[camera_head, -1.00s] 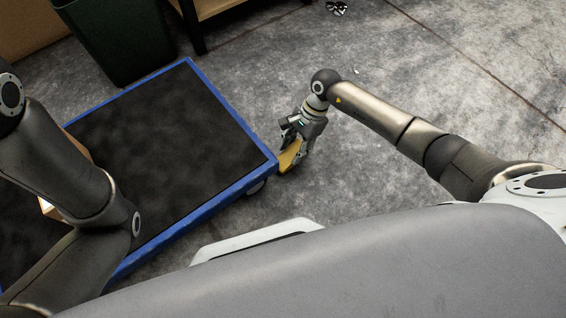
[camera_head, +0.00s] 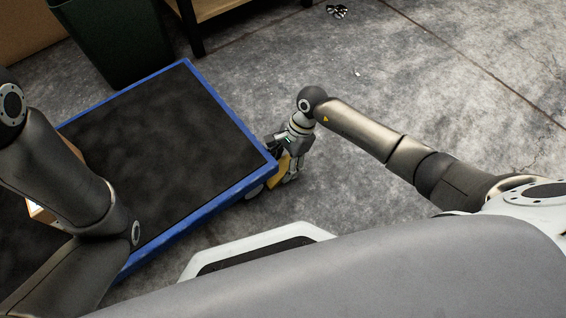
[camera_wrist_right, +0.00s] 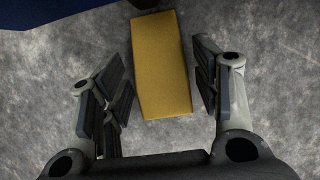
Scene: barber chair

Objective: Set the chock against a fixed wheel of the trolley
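The yellow chock (camera_head: 281,174) is at the near right corner of the trolley (camera_head: 222,188), a flat cart with a black deck and blue rim. My right gripper (camera_head: 289,163) is around the chock. In the right wrist view, the chock (camera_wrist_right: 163,70) lies between the spread fingers (camera_wrist_right: 160,85), with floor visible on both sides of it. The trolley's blue edge (camera_wrist_right: 55,12) shows at top left there. My left arm reaches over the trolley; its gripper is out of view.
A dark green bin (camera_head: 115,40) and a wooden-topped table (camera_head: 215,8) with dark legs stand beyond the trolley. A box (camera_head: 40,211) is partly hidden behind my left arm. The concrete floor right of the trolley is mostly clear.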

